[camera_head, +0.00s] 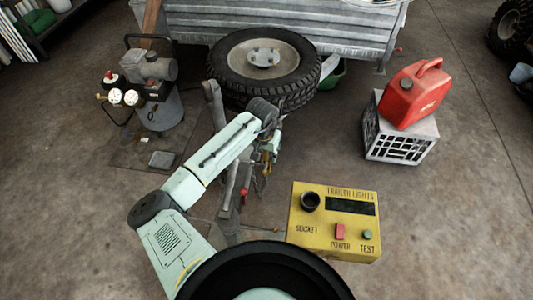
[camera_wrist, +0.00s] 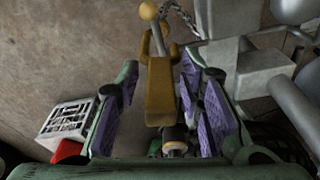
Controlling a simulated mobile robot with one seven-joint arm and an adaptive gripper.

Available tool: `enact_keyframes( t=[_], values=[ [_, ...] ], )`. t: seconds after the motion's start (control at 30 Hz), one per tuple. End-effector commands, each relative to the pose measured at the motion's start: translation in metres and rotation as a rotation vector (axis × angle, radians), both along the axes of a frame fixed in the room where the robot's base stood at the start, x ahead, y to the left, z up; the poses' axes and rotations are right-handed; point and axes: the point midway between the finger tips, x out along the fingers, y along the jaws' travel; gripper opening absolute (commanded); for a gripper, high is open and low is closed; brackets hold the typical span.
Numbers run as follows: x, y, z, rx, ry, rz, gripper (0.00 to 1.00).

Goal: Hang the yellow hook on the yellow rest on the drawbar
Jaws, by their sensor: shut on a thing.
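The yellow hook (camera_wrist: 160,98), ochre in this light, stands between the purple finger pads of my gripper (camera_wrist: 160,112) in the wrist view. My gripper is shut on it. A yellow ball (camera_wrist: 149,11) shows just beyond the hook's far end; I cannot tell whether it belongs to the hook or to the rest. In the head view my gripper (camera_head: 267,158) is beside the grey drawbar (camera_head: 229,200), on its right, with a small yellow part showing. The arm hides part of the drawbar, and I cannot make out the rest clearly.
A chain (camera_wrist: 180,14) runs close past the hook's far end. A spare wheel (camera_head: 262,65) lies behind the gripper. A yellow trailer-lights box (camera_head: 335,245) stands at front right. A red fuel can (camera_head: 413,95) sits on a crate (camera_head: 400,143). A compressor (camera_head: 155,95) stands at left.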

Motion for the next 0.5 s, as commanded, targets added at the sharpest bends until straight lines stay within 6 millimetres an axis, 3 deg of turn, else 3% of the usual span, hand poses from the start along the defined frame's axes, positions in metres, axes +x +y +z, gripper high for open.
enact_keyframes(
  t=[0.5],
  values=[
    [0.0,0.0,-0.014,0.0,-0.001,0.0,0.1]
  ],
)
